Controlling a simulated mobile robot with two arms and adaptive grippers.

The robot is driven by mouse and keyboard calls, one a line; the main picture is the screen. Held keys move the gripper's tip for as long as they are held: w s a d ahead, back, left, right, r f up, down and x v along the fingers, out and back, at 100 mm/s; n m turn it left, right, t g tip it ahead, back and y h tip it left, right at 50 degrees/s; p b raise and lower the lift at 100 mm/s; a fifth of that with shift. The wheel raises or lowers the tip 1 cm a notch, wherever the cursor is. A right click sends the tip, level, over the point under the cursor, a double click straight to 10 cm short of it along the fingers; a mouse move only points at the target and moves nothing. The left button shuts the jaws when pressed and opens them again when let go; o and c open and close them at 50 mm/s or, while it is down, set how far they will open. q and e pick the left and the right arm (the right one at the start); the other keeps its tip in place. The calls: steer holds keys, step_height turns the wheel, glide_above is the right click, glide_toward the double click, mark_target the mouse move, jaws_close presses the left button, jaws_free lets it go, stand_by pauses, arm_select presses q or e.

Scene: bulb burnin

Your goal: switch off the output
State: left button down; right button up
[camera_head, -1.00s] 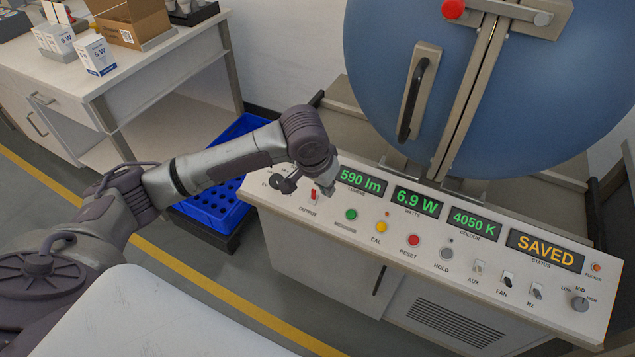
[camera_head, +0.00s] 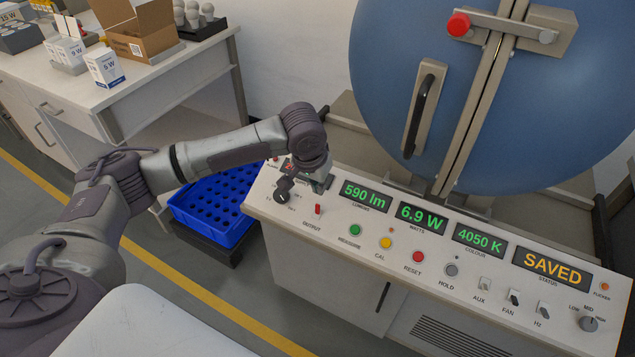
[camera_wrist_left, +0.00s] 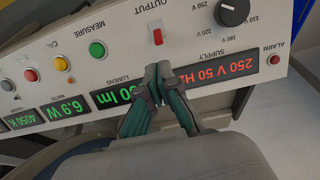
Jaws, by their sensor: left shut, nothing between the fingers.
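The red output switch (camera_head: 317,210) is on the sloping control panel (camera_head: 420,285), above the word OUTPUT. It also shows in the left wrist view (camera_wrist_left: 157,36), uncovered; its rocker position is too small to tell. My left gripper (camera_head: 322,184) is over the panel's far side, between the supply and lumens displays, apart from the switch. In the left wrist view its fingertips (camera_wrist_left: 158,72) are together and empty. The supply display (camera_wrist_left: 220,70) reads 250 V 50 Hz in red. The lumens display (camera_head: 366,195) reads 590 lm, and the status display (camera_head: 552,266) reads SAVED.
A black knob (camera_head: 282,196) is left of the switch; the green measure button (camera_head: 355,230) is to its right. A blue sphere (camera_head: 500,90) with a black handle (camera_head: 419,112) stands behind. A blue crate (camera_head: 215,230) is left of the panel. A bench with boxes is beyond.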

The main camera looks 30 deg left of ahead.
mark_target(324, 204)
arm_select(q)
steer(key=x, duration=0.6)
steer(key=shift+f, duration=0.2)
